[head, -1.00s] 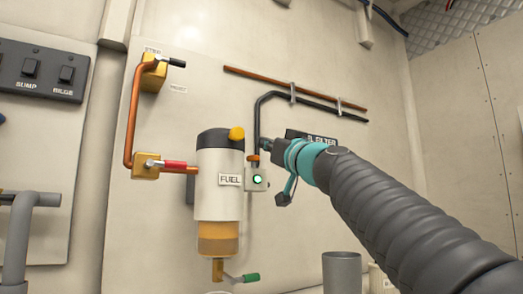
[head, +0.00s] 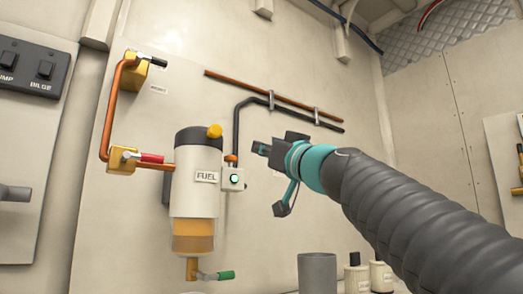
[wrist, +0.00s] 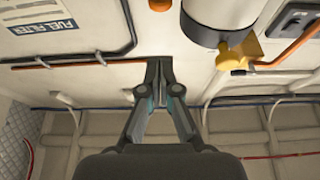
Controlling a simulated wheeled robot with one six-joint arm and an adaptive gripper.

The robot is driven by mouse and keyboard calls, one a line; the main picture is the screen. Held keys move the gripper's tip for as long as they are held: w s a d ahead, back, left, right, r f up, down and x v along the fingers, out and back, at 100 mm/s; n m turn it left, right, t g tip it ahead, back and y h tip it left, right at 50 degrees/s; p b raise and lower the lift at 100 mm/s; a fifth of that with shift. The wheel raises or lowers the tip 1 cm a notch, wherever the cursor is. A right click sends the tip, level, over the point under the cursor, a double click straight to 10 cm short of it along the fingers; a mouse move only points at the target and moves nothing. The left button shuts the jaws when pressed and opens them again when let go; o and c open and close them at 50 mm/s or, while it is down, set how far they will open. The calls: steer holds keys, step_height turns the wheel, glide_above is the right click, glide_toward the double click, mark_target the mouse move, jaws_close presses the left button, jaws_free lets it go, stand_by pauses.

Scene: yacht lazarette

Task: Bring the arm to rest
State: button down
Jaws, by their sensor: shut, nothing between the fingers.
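My gripper (head: 262,150) is in front of the wall panel, to the right of the white fuel filter (head: 194,195) and its small indicator box (head: 232,180). It is shut with nothing in it. In the wrist view the two fingers of my gripper (wrist: 159,72) meet at their tips, with no object between them. My arm reaches in from the lower right and appears clear of the filter, though the exact gap to the wall is hard to tell.
Copper pipe (head: 107,110) and a black hose (head: 237,125) run along the panel. A yellow knob (head: 214,131) tops the filter and a green-handled drain valve (head: 226,275) sits below. A grey cup (head: 317,272) and bottles stand below my arm. A fuel filter label (wrist: 43,17) shows in the wrist view.

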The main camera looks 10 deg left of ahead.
stand_by(0.7)
steer(key=s+d+f+m+g+h+p, duration=0.1)
steer(key=s+d+f+g+h+p, duration=0.15)
steer(key=f, duration=0.65)
steer(key=s+d+f+m+g+h+p, duration=0.1)
steer(key=s+d+f+m+h, duration=0.15)
steer(key=f, duration=0.65)
steer(key=s+d+f+g+h+p, duration=0.1)
steer(key=d+f+h, duration=0.25)
steer(key=f, duration=0.55)
steer(key=s+d+f+m+g+h+p, duration=0.1)
steer(key=s+d+f, duration=0.3)
steer(key=f, duration=0.5)
steer(key=s+d+f+m+g+h+p, duration=0.1)
steer(key=s+d+f+m+g+h, duration=0.1)
steer(key=s+d+f, duration=0.3)
steer(key=s+d+f+m+g+h+p, duration=0.1)
steer(key=s+d+f+m+g+h, duration=0.1)
steer(key=s+f, duration=0.7)
steer(key=d+f+g+h, duration=0.1)
steer(key=d+f+h, duration=0.1)
steer(key=d+f, duration=0.1)
steer(key=shift+f, duration=0.85)
steer(key=shift+w+d+g, duration=0.1)
steer(key=shift+g, duration=0.15)
